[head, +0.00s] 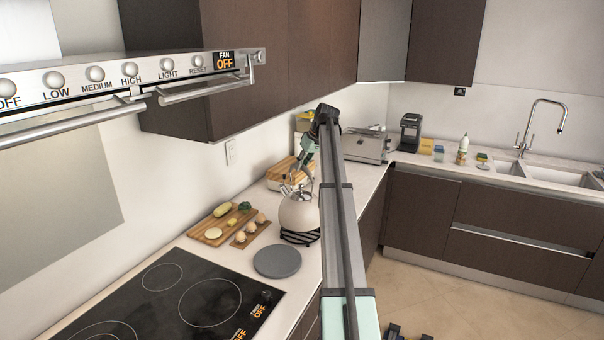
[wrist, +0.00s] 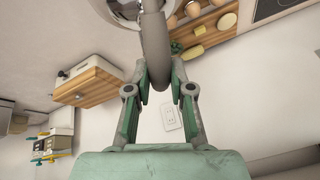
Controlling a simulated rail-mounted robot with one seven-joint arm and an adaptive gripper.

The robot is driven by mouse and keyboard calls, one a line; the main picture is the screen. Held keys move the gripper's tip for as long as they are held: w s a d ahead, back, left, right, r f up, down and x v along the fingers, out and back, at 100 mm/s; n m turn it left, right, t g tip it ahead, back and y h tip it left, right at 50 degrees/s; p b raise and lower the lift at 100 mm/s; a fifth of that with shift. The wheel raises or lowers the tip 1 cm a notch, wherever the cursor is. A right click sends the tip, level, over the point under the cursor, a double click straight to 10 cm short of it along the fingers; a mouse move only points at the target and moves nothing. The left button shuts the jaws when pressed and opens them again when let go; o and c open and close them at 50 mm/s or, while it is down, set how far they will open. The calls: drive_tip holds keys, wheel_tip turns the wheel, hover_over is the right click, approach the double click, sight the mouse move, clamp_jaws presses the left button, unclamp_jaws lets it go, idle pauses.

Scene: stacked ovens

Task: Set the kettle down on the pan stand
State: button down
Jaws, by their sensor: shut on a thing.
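The cream kettle (head: 298,213) stands upright on the left counter in the head view, directly over the black wire pan stand (head: 301,238). Its base overlaps the stand's top in the picture; I cannot tell whether it touches. My gripper (head: 302,178) is above the kettle, partly hidden by my arm. In the wrist view my gripper (wrist: 160,84) is shut on the kettle's grey handle (wrist: 154,40). The stand is not visible in the wrist view.
A grey round disc (head: 277,261) lies in front of the stand, beside the black cooktop (head: 180,300). Cutting boards with food (head: 215,235) lie to the left.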

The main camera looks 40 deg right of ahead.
drive_tip(key=shift+f+p, duration=0.65)
drive_tip(key=shift+f, duration=1.6)
drive_tip(key=c, duration=1)
unclamp_jaws()
drive_tip(key=b+v, duration=0.3)
drive_tip(key=v, duration=0.9)
drive_tip(key=shift+b, duration=0.35)
